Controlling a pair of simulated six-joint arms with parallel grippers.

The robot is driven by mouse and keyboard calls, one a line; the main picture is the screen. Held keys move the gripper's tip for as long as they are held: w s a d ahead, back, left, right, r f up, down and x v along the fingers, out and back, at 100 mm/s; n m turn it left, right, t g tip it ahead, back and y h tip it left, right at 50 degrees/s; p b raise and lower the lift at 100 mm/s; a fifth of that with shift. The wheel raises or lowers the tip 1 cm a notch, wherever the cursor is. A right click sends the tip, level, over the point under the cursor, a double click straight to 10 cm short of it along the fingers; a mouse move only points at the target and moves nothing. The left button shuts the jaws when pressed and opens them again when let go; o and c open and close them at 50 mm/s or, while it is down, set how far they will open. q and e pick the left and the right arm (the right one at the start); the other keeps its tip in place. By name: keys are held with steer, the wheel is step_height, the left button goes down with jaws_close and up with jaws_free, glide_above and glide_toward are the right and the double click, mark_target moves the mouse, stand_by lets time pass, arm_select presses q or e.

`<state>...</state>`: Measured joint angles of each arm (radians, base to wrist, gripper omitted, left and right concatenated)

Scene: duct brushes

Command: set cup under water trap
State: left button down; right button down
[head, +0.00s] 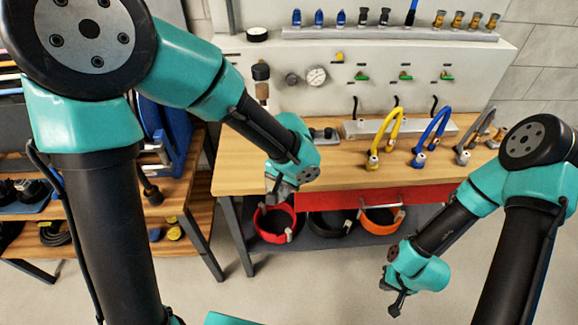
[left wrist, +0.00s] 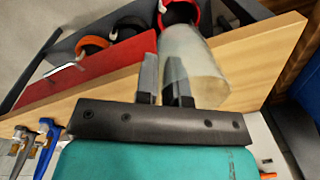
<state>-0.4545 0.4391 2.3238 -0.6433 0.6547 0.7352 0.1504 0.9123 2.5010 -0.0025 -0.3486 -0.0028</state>
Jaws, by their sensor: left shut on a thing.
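A clear, greyish cup (left wrist: 195,75) is in the left wrist view, at the fingers of my left gripper (left wrist: 160,70). One finger appears to show through or against the cup wall, so the gripper seems to hold it by its wall. In the head view my left gripper (head: 277,190) is at the front left edge of the workbench, and the cup is hard to make out there. What looks like the water trap (head: 262,82), with a black top and a pale lower part, is on the back panel, above and behind the gripper. My right gripper (head: 398,297) hangs low at the right, seemingly empty.
The wooden workbench (head: 232,178) carries yellow (head: 385,132), blue (head: 430,132) and grey hoses. A gauge (head: 316,76) is right of the trap. Bare benchtop lies along the front.

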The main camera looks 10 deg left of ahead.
stand_by(0.3)
arm_select(q)
steer(key=w+a, duration=0.1)
steer(key=w, duration=0.4)
steer(key=w+a+f, duration=0.1)
steer(key=w, duration=0.3)
steer(key=w+a, duration=0.1)
steer(key=w, duration=0.4)
steer(key=shift+w+a+f, duration=0.2)
steer(key=shift+w+a, duration=0.15)
steer(key=shift+w+a, duration=0.1)
steer(key=shift+w, duration=0.15)
steer(key=shift+w+f, duration=0.15)
steer(key=shift+f, duration=1.65)
steer(key=c, duration=1.7)
jaws_free()
steer(key=shift+f, duration=0.15)
steer(key=o, duration=0.5)
